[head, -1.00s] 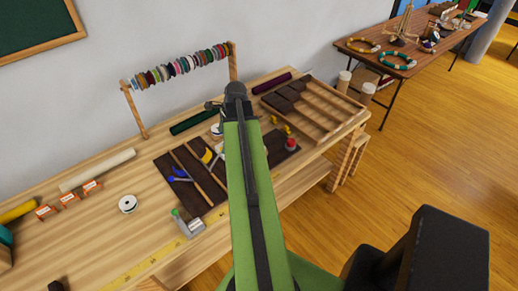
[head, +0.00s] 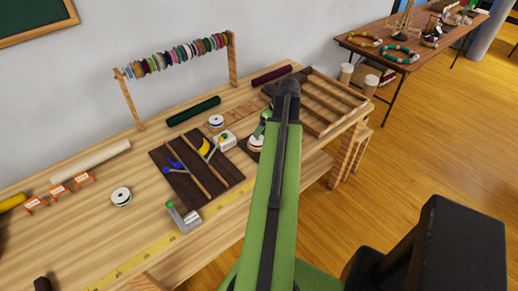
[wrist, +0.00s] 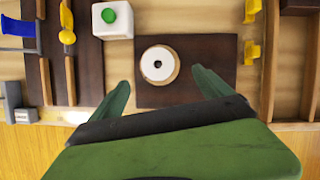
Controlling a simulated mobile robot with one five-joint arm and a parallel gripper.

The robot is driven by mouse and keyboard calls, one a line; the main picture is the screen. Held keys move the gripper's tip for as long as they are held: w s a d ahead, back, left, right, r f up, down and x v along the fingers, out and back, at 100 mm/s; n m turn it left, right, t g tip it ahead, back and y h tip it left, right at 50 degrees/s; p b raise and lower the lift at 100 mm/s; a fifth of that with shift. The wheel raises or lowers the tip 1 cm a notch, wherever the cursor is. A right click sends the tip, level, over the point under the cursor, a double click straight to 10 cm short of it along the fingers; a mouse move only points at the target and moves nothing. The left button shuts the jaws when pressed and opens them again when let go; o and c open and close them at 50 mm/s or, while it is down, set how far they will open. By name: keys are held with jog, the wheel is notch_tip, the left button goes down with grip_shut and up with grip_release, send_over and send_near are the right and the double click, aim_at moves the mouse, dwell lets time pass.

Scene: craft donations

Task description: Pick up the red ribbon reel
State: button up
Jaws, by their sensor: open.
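A white-topped reel (wrist: 158,65) with a tan edge and dark centre hole sits on a dark brown mat (wrist: 190,50) in the wrist view. My gripper (wrist: 162,88) is open and empty, its two green fingers apart on either side of the reel's near side. In the head view a white reel (head: 256,144) shows just left of my arm, which covers much of the mat. Another white reel (head: 216,122) stands farther back, and one (head: 121,196) lies at the left.
A white box with a green button (wrist: 112,18) stands left of the mat. Yellow pieces (wrist: 252,50) lie to its right. A wooden compartment tray (head: 325,105) is at the bench's right end. A tool board (head: 195,175) and a stapler-like grey tool (head: 184,218) lie left.

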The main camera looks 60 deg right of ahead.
aim_at(257, 141)
jog(key=b+x, duration=0.2)
jog(key=x, duration=0.2)
jog(key=shift+s+f, duration=0.1)
jog(key=shift+f, duration=0.05)
jog(key=shift+f+b, duration=0.1)
jog(key=shift+b, duration=0.25)
jog(key=b+x, duration=0.5)
jog(key=shift+a+f, duration=0.15)
jog(key=shift+a, duration=0.15)
jog(key=shift+c, duration=0.3)
jog(key=c, duration=1.5)
jog(key=shift+r+p, duration=0.3)
jog(key=shift+p, duration=0.05)
